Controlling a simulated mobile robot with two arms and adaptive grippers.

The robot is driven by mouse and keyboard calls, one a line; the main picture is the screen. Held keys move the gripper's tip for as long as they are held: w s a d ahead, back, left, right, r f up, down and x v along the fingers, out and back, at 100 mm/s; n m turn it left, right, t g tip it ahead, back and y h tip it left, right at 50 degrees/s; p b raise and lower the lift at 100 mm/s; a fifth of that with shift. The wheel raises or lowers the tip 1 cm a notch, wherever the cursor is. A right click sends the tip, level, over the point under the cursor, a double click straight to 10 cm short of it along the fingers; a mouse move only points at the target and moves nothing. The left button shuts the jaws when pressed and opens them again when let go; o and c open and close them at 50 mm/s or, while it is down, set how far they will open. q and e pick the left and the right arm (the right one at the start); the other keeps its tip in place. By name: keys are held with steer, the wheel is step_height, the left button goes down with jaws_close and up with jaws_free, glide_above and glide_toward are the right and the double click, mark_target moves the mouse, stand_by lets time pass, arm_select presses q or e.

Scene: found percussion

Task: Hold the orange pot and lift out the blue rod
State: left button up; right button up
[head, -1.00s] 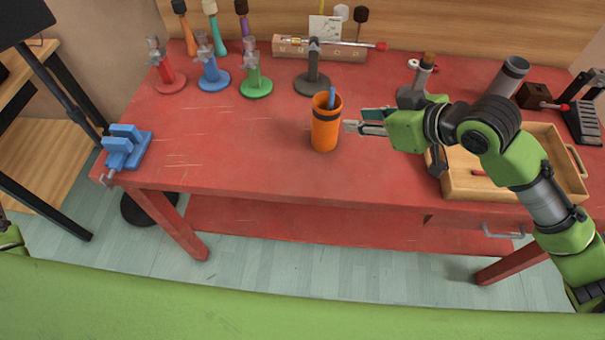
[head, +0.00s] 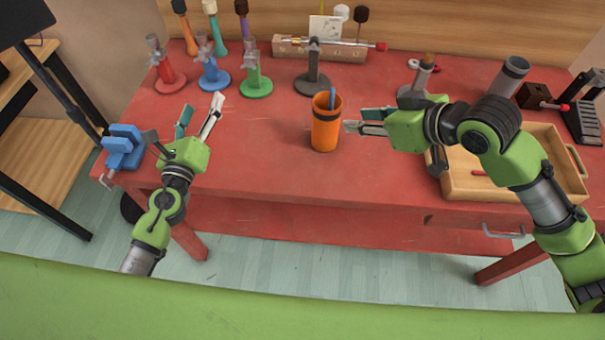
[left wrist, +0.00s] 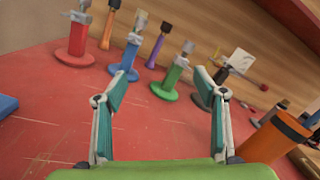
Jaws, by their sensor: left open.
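The orange pot (head: 325,135) stands upright near the middle of the red bench, with a dark band below its rim. The blue rod (head: 332,97) stands in it, its upper end above the rim. My left gripper (head: 200,111) is open and empty over the left part of the bench, well left of the pot. In the left wrist view the gripper (left wrist: 160,82) also shows open, with the pot (left wrist: 272,140) beyond its right finger. My right gripper (head: 354,117) points left, just right of the pot; its fingers look apart with nothing between them.
Red, blue and green stands (head: 257,84) and a dark stand (head: 312,80) line the back left. A blue vise (head: 125,147) sits at the left edge. A wooden tray (head: 465,185) lies on the right under my right arm. The bench between left gripper and pot is clear.

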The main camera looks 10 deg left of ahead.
mark_target(321, 137)
arm_select(q)
steer(key=s+d+f+m+h, duration=0.1)
steer(key=s+d, duration=0.1)
steer(key=d, duration=0.2)
steer(key=s+d+f+m+h, duration=0.1)
steer(key=s+d+f+m, duration=0.1)
steer(key=d, duration=0.3)
steer(key=s+d+f+m+g, duration=0.1)
steer(key=s+d+f, duration=0.1)
steer(key=d, duration=0.3)
steer(key=shift+f+m+h, duration=0.25)
steer(key=shift+m+h, duration=0.15)
steer(key=s+d+m, duration=0.1)
steer(key=s+d, duration=0.1)
steer(key=d, duration=0.1)
steer(key=s+d+m+h, duration=0.1)
steer(key=s+d, duration=0.1)
steer(key=d, duration=0.2)
steer(key=s+d+m, duration=0.2)
steer(key=d, duration=0.2)
steer(key=shift+s+f+h, duration=0.15)
steer(key=shift+f+h, duration=0.1)
steer(key=shift+h, duration=0.15)
steer(key=shift+d, duration=0.25)
steer(key=x, duration=1.3)
steer(key=shift+w+d+f, duration=0.1)
steer(key=shift+w+f, duration=0.15)
steer(key=c, duration=1.3)
